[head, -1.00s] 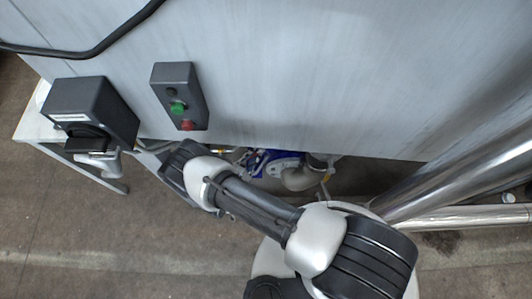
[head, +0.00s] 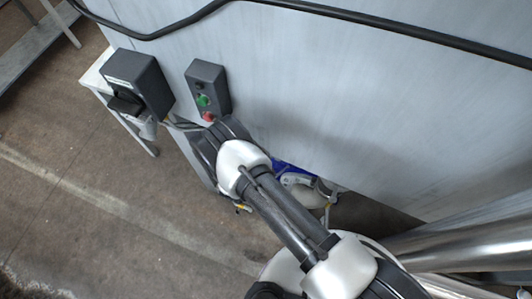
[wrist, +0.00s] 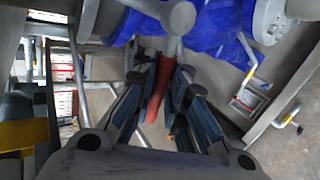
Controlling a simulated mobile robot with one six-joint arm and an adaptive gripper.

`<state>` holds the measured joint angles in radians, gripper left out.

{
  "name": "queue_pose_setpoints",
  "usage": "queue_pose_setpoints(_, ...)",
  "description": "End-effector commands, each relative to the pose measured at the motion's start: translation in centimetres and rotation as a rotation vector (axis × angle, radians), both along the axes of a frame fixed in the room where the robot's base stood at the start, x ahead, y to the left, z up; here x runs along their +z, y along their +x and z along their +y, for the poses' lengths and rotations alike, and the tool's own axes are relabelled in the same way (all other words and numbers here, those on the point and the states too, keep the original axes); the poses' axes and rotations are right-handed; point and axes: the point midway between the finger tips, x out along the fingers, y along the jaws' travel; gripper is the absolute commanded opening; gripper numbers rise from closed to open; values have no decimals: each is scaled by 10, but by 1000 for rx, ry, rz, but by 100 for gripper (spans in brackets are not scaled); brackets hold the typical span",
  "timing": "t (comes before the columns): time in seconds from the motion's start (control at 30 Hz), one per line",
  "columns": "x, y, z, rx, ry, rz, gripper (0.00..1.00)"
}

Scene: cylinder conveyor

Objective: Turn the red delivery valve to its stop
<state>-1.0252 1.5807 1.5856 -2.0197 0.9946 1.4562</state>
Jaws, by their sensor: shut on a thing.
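The red delivery valve's lever (wrist: 160,85) stands between the two fingers of my gripper (wrist: 165,88) in the wrist view. The gripper is shut on it, the fingers lying on either side of the lever. A grey rounded valve stem (wrist: 177,20) shows just above the lever, in front of a blue body. In the head view my arm reaches down beside the grey panel, and its end hides the gripper and the lever.
A blue machine part (wrist: 215,35) lies behind the valve. A grey panel (head: 330,110) stands beside my arm, with a control box (head: 208,92) bearing green and red buttons. A dark box (head: 140,85) sits on a white table. Open floor (head: 120,225) lies at the left.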

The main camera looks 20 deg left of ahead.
Motion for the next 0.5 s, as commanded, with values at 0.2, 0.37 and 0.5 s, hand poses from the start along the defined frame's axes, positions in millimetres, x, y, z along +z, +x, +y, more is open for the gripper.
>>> queue_pose_setpoints(0.2, 7, 0, 0, 0, 90, -3, 0)
queue_pose_setpoints(0.37, 8, 0, 0, -2, 123, -5, 0)
queue_pose_setpoints(0.5, 8, 0, 0, -3, 133, -6, 0)
